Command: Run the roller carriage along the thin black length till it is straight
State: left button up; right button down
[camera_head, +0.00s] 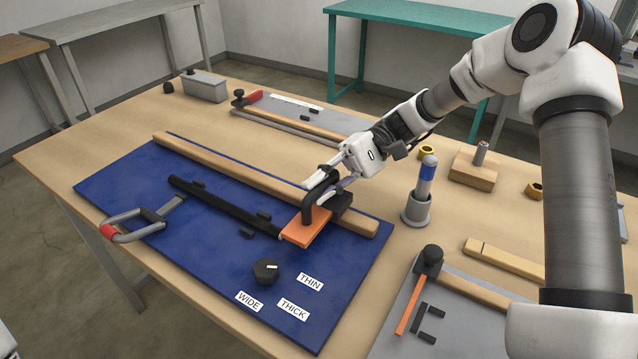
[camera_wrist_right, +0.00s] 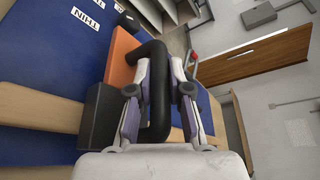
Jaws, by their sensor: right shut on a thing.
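The orange roller carriage (camera_head: 307,228) sits on the blue mat (camera_head: 130,186) near its right end, with a black arched handle (camera_head: 309,204) and a dark block (camera_head: 341,201) at its back. My right gripper (camera_head: 325,183) is shut on the handle; the wrist view shows its fingers on both sides of the bar (camera_wrist_right: 160,100). The black length (camera_head: 225,207) runs diagonally from the left of the mat to the carriage's left edge. It looks mostly straight; any part under the carriage is hidden. My left gripper is out of view.
A wooden rail (camera_head: 260,182) lies behind the length. A red-gripped clamp (camera_head: 135,222) sits at the mat's left edge. Small dark pieces (camera_head: 264,216) lie by the length.

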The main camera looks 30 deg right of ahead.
jog(key=shift+s+d+r+p, duration=0.1)
jog(key=shift+s+d+p, duration=0.2)
jog(key=shift+s, duration=0.2)
jog(key=shift+s+d+p, duration=0.25)
jog(key=shift+s+p, duration=0.05)
jog(key=shift+s, duration=0.3)
jog(key=c, duration=1.1)
grip_release()
jog(key=shift+d, duration=0.1)
jog(key=v, duration=1.2)
